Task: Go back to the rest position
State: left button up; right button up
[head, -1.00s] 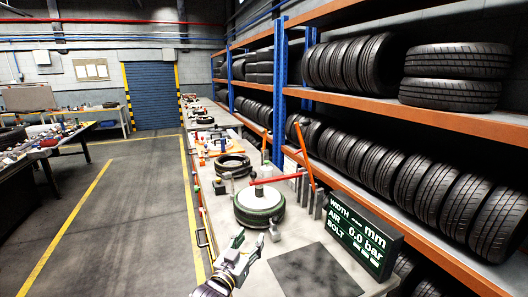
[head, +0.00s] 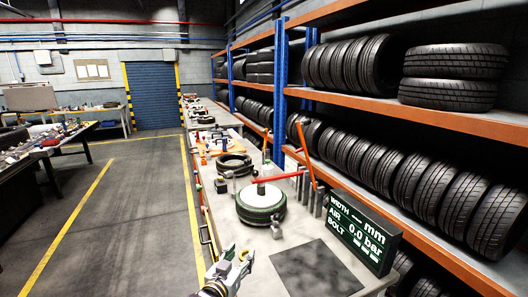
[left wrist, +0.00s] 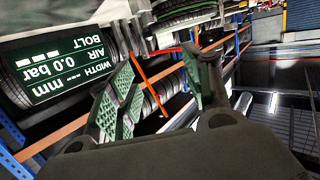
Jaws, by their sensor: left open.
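My left gripper (head: 240,256) is at the near left edge of the workbench (head: 240,290) in the head view. It is open and empty. In the left wrist view its two green-padded fingers (left wrist: 160,88) stand apart with nothing between them. A tyre with a white centre (head: 261,198) lies on the bench just beyond the gripper, apart from it. My right gripper is not in view.
A display (head: 358,235) reading WIDTH, AIR and BOLT stands at the bench's right. A red bar (head: 278,178) reaches over the tyre. Tyre racks (head: 440,118) line the right. The floor aisle (head: 130,210) to the left is clear.

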pick_arm(q)
jog(key=s+a+f+n+g+y, duration=0.15)
jog(key=s+a+f+g, duration=0.3)
jog(key=s, duration=0.45)
jog(key=s+a+f+g+y, duration=0.25)
jog(key=s+a+f, duration=0.25)
jog(key=s, duration=0.4)
jog(key=s+a+f+g+y, duration=0.1)
jog(key=s+a+f+g, duration=0.4)
jog(key=s, duration=0.4)
notch_tip(320, 180, down, 30)
jog(key=s+p, duration=0.3)
jog(key=s+a+f+g+p, duration=0.1)
jog(key=s+a+f, duration=0.1)
jog(key=s+f, duration=0.6)
jog(key=s+a+f+g+p, duration=0.1)
jog(key=s+a+f+p, duration=0.1)
jog(key=s+f, duration=0.6)
jog(key=s, duration=0.6)
jog(key=shift+a+f, duration=0.15)
jog(key=shift+f, duration=0.25)
